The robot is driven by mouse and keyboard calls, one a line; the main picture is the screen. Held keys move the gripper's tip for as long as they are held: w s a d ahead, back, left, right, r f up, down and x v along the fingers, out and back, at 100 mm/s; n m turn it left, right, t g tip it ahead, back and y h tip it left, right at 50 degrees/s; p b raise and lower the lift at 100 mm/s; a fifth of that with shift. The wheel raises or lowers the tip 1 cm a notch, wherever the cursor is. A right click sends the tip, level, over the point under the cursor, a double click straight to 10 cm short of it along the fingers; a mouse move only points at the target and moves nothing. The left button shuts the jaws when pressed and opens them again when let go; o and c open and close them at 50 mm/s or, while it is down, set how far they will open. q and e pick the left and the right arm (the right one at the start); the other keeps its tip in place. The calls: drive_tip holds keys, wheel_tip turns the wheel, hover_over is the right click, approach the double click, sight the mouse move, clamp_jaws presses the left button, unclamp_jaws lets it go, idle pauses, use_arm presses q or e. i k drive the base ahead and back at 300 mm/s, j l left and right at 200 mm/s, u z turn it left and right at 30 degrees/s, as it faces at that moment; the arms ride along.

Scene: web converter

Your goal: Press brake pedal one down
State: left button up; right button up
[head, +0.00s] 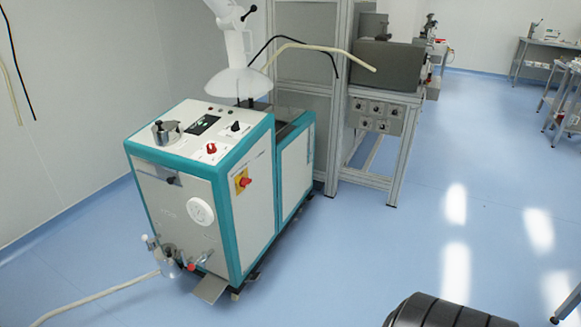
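A white and teal machine cabinet (188,200) stands on the blue floor, left of the middle in the head view. I cannot tell which of these, if either, is brake pedal one, or whether any pedal is up or down. Other low parts under the cabinet are dark and too small to make out. Neither of my grippers is in view.
A valve with red handles (195,262) and a pale hose (110,291) are at the cabinet's lower front left. A metal frame (395,165) stands behind right. A dark ribbed object (450,312) fills part of the bottom edge. The floor (350,250) right of the cabinet is clear.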

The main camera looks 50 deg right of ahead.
sight(253, 277)
drive_tip(key=z, duration=1.3)
drive_tip(key=u, duration=0.3)
drive_tip(key=i+l+u, duration=0.2)
drive_tip(key=l, duration=0.15)
drive_tip(key=i+l+u, duration=0.15)
drive_tip(key=l, duration=0.2)
drive_tip(key=i+l+u, duration=0.2)
drive_tip(key=l, duration=0.2)
drive_tip(key=l+u, duration=0.15)
drive_tip(key=l, duration=0.25)
drive_tip(key=i+l+u, duration=0.2)
drive_tip(key=l, duration=0.2)
drive_tip(key=i+l, duration=0.1)
drive_tip(key=l, duration=0.45)
drive_tip(key=i+l, duration=0.1)
drive_tip(key=l, duration=0.5)
drive_tip(key=i+l, duration=0.1)
drive_tip(key=l, duration=0.45)
drive_tip(key=i+l+u, duration=0.1)
drive_tip(key=l, duration=1.05)
drive_tip(key=i, duration=0.05)
